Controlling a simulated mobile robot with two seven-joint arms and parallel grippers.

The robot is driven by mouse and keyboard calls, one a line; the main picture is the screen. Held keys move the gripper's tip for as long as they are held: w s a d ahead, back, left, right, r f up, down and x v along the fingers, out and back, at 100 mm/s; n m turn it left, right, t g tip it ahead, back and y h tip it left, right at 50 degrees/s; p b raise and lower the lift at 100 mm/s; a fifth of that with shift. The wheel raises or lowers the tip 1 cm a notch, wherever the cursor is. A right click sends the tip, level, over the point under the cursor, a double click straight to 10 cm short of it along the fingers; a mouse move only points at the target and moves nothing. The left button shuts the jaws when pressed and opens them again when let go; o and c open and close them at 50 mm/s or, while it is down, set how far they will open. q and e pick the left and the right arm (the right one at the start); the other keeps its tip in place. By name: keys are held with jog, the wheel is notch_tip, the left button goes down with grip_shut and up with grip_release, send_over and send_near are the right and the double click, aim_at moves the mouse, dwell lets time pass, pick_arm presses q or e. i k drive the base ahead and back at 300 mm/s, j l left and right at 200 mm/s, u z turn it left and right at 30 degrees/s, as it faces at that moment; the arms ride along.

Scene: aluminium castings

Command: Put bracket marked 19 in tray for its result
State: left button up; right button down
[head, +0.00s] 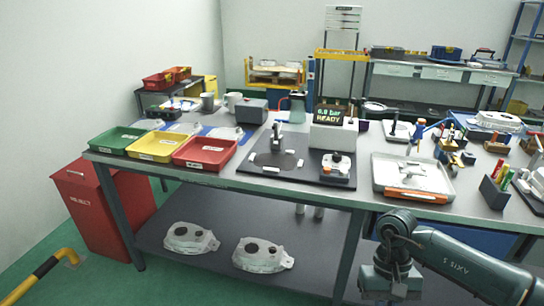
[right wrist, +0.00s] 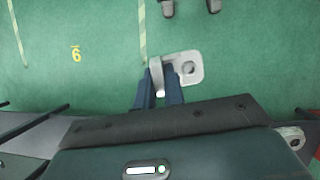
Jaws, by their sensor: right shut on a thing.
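My right gripper (right wrist: 160,88) is shut on a small silvery bracket (right wrist: 188,67). The bracket has a flat plate with a round hole and an upright flange between the fingers. I cannot read any mark on it. Green floor lies below it in the right wrist view. In the head view my right gripper (head: 390,284) is low in front of the bench; its fingers and the bracket are hidden there. A green tray (head: 104,148), a yellow tray (head: 140,156) and a red tray (head: 190,165) stand side by side at the bench's left end.
A dark test plate (head: 264,183) with fixtures is mid-bench, with a display (head: 334,117) reading "6.0 bar READY". Castings (head: 190,238) sit on the lower shelf. A red reject bin (head: 92,212) stands left.

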aim_at(161, 148)
jog(key=i+j, duration=0.15)
jog(key=j, duration=0.2)
jog(key=i+j, duration=0.15)
jog(key=j, duration=0.25)
jog(key=i+j, duration=0.15)
jog(key=j, duration=0.2)
jog(key=i+j+u, duration=0.1)
jog(key=j, duration=0.3)
jog(key=i+j, duration=0.4)
jog(key=j, duration=0.3)
jog(key=i+j, duration=0.2)
jog(key=j, duration=0.15)
